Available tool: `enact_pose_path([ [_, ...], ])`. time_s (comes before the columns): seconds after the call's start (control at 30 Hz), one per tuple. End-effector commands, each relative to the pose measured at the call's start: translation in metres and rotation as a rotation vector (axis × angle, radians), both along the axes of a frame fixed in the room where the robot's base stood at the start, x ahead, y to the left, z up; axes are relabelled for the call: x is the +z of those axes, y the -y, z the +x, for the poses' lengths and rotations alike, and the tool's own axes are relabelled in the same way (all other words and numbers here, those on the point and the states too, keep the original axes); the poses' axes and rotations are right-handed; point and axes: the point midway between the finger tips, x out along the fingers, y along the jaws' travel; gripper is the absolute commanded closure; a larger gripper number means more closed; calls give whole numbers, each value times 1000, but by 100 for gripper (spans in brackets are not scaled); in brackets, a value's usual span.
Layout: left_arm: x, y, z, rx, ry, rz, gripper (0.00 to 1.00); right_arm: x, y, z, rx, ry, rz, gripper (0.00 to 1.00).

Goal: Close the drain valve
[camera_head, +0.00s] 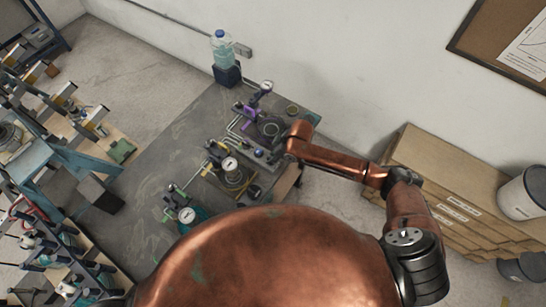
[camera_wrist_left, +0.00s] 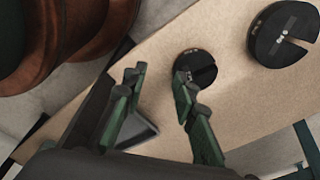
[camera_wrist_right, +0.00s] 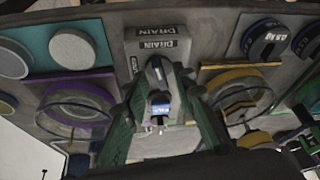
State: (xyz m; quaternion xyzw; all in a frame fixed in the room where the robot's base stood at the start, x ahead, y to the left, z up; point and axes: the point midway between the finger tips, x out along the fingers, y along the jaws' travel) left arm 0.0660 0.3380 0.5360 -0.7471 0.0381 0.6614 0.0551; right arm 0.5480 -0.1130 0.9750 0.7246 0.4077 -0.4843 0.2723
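A block labelled DRAIN (camera_wrist_right: 158,42) shows at the top middle of the right wrist view. Below it, a small lever with a blue-and-white tip (camera_wrist_right: 160,103) lies between the fingers of my right gripper (camera_wrist_right: 160,80). The fingers stand apart on either side of the lever; whether either touches it is hard to tell. In the head view my right arm reaches in from the right to the rig on the dark table (camera_head: 150,170), and its gripper end hides the valve there. My left gripper (camera_wrist_left: 158,82) is open and empty in the left wrist view, outside the head view.
Gauges (camera_head: 229,164) and coloured rings stand close around the right gripper; a purple ring (camera_wrist_right: 78,100) is on its left. A water bottle (camera_head: 222,48) stands at the table's back. Slotted black discs (camera_wrist_left: 283,33) lie on a tan board (camera_wrist_left: 240,100) near my left gripper.

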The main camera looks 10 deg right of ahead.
Motion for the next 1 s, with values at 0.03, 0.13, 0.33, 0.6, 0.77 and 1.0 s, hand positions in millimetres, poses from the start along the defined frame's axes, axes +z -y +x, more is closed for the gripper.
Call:
enact_pose_path([
  [0.03, 0, -1, -5, 1, -6, 1, 74, 0, 0, 0, 0, 0, 0, 80],
  [0.13, -1, -1, -13, 3, -17, 1, 74, 0, 0, 0, 0, 0, 0, 87],
  [0.33, -2, -2, -25, 6, -31, 2, 74, 0, 0, 0, 0, 0, 0, 100],
  [0.6, -2, -2, -20, 5, -26, 3, 74, 0, 0, 0, 0, 0, 0, 100],
  [0.77, -1, -2, -14, 4, -18, 2, 74, 0, 1, 0, 15, 1, 0, 100],
  [1.0, 0, -2, -13, 3, -16, 2, 74, 1, 1, 2, 112, 1, -2, 100],
])
